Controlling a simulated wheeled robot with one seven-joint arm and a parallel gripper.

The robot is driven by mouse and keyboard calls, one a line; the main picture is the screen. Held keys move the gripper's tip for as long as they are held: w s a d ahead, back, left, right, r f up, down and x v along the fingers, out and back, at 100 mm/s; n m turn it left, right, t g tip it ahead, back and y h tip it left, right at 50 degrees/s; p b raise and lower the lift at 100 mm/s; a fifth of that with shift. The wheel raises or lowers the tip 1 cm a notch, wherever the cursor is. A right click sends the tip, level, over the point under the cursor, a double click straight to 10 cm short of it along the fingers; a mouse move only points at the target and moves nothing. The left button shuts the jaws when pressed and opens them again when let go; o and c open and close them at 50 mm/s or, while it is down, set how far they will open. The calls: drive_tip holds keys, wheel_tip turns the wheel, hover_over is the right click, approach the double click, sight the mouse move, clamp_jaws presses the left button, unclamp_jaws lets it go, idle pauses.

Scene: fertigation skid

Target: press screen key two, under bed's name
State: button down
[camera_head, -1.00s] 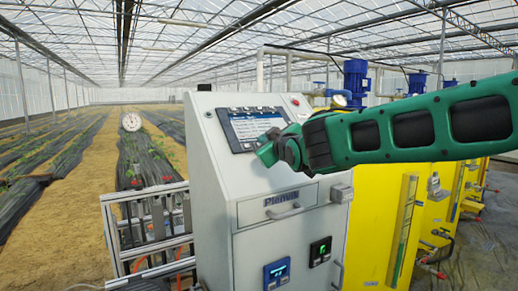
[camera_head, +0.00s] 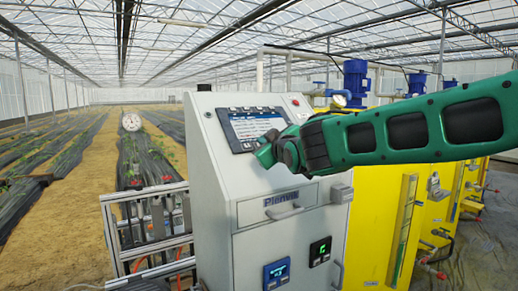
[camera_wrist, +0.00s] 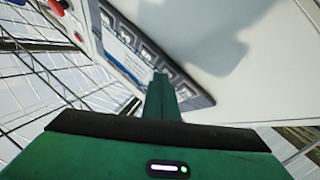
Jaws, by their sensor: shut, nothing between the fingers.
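The screen (camera_head: 254,124) is set in the sloped top of a light grey cabinet (camera_head: 215,150). It shows a pale panel with lines of text, too small to read. In the wrist view a row of small keys (camera_wrist: 147,50) runs along the screen's dark frame. I cannot read their labels or tell which is key two. My gripper (camera_head: 264,156) is at the screen's lower edge and hides part of it. In the wrist view its closed, empty fingertips (camera_wrist: 160,76) overlap the key row's near end. I cannot tell whether they touch.
A red button (camera_head: 295,102) sits on the cabinet's upper right. Below are a drawer handle (camera_head: 285,212) and two small displays, blue (camera_head: 277,273) and green (camera_head: 320,251). Yellow tanks (camera_head: 375,225) stand to the right, under my arm. Planted beds (camera_head: 60,165) lie to the left.

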idle(0.3)
drive_tip(key=shift+s+d+r, duration=0.3)
drive_tip(key=shift+s+r, duration=0.15)
drive_tip(key=shift+r, duration=0.1)
drive_tip(key=s+r, duration=0.1)
drive_tip(key=d+r, duration=0.1)
drive_tip(key=s+d+r, duration=0.1)
drive_tip(key=shift+s+r, duration=0.35)
idle(0.3)
idle(0.4)
